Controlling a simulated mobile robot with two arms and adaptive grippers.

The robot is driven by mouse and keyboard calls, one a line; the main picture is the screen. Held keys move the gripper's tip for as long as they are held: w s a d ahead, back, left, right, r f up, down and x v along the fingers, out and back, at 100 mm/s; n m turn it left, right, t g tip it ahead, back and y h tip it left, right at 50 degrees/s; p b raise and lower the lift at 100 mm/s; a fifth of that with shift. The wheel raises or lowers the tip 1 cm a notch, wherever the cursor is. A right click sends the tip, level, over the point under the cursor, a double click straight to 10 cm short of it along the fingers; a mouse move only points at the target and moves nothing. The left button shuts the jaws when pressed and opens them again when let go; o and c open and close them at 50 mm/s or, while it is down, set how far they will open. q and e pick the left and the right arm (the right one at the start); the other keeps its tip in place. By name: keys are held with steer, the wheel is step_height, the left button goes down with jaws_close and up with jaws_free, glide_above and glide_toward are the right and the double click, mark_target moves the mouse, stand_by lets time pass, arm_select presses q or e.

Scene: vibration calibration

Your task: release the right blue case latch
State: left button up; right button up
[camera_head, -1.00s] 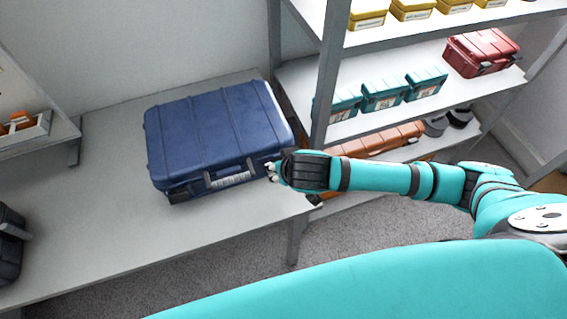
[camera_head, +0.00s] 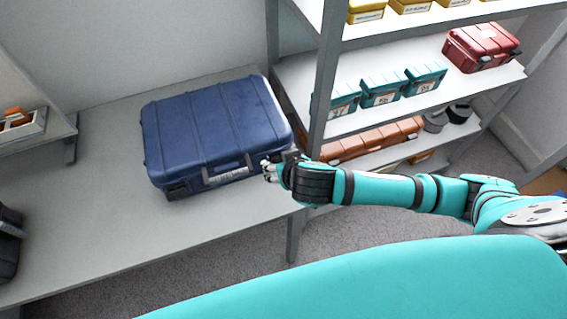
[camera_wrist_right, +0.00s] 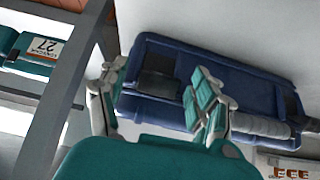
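The blue case (camera_head: 205,125) lies shut on the grey table, its front side with a handle (camera_head: 225,173) facing me. A dark latch (camera_head: 177,191) shows at the left of that front. The right latch is hidden behind my right gripper in the head view. My right gripper (camera_head: 268,170) is just in front of the case's right front corner. In the right wrist view the fingers (camera_wrist_right: 155,98) are spread and empty. The case (camera_wrist_right: 262,92) lies beyond them there, and a dark latch-like part (camera_wrist_right: 158,84) shows between them. I cannot tell any contact. My left gripper is out of view.
A shelf rack post (camera_head: 326,75) stands close right of the case, with teal boxes (camera_head: 382,90), a red case (camera_head: 481,47) and an orange case (camera_head: 370,140) on its shelves. A black object (camera_head: 8,245) sits at the table's left. The table (camera_head: 150,240) is clear in front.

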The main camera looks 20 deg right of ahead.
steer(key=v, duration=0.7)
steer(key=shift+s+r, duration=0.15)
steer(key=shift+r, duration=0.05)
stand_by(0.5)
